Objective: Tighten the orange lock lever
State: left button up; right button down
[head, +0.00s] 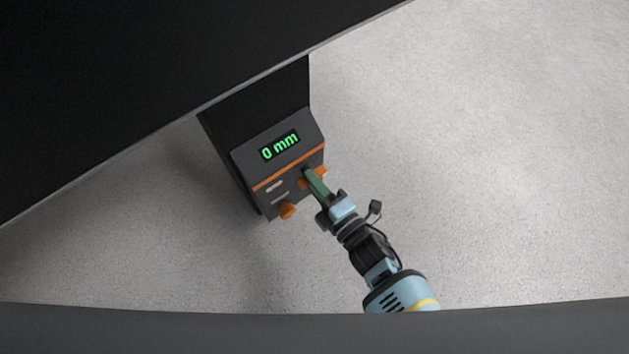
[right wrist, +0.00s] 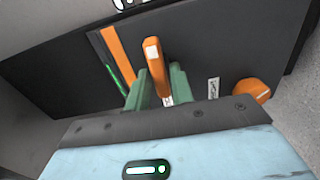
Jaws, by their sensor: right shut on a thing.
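The orange lock lever (right wrist: 155,60) stands out from the dark front panel in the right wrist view, between the two green fingers of my right gripper (right wrist: 160,88). It has a small white mark near its upper end. In the head view, my right gripper (head: 310,175) reaches the panel from the lower right and is shut on the lever (head: 320,171), whose orange ends show on both sides of the fingers. The fingers hide its middle. My left gripper is in neither view.
The dark instrument box (head: 245,165) has a green "0 mm" display (head: 280,145) and an orange stripe. A separate orange knob (head: 287,210) sits on its lower left; it also shows in the right wrist view (right wrist: 254,90). Grey floor (head: 480,150) is clear to the right.

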jog(key=c, duration=1.4)
grip_release()
jog(key=p+v, duration=0.2)
jog(key=v, duration=0.6)
jog(key=shift+w+p, duration=0.1)
jog(key=shift+p, duration=0.2)
